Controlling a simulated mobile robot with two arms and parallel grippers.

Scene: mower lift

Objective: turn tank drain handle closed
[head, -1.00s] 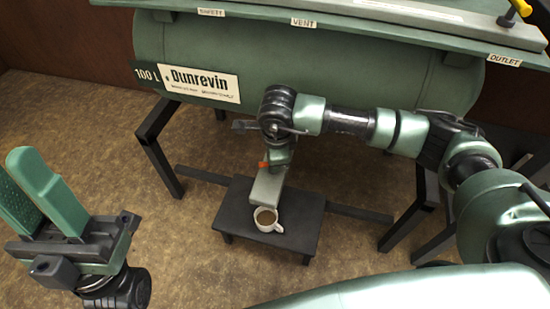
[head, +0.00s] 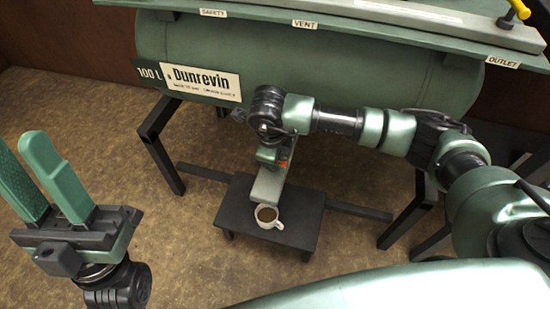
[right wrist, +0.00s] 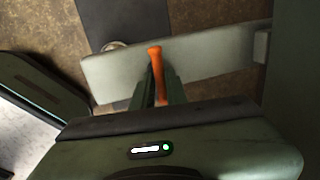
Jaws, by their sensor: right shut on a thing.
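The orange drain handle (right wrist: 157,72) stands between the fingers of my right gripper (right wrist: 162,92) in the right wrist view, and the gripper is shut on it. In the head view only a small orange part (head: 283,163) shows beside my right gripper (head: 272,157); the wrist hides the rest. A pale grey drain bar (head: 267,187) runs from under the gripper towards a white cup. In the right wrist view the bar (right wrist: 115,75) lies behind the handle. The green tank (head: 300,75) is above. My left gripper (head: 52,185) is open and empty, away at the left.
The white cup (head: 265,219) holds brown liquid and stands on a low black stand (head: 240,228) below the bar's end. Dark tank legs (head: 165,160) stand at either side.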

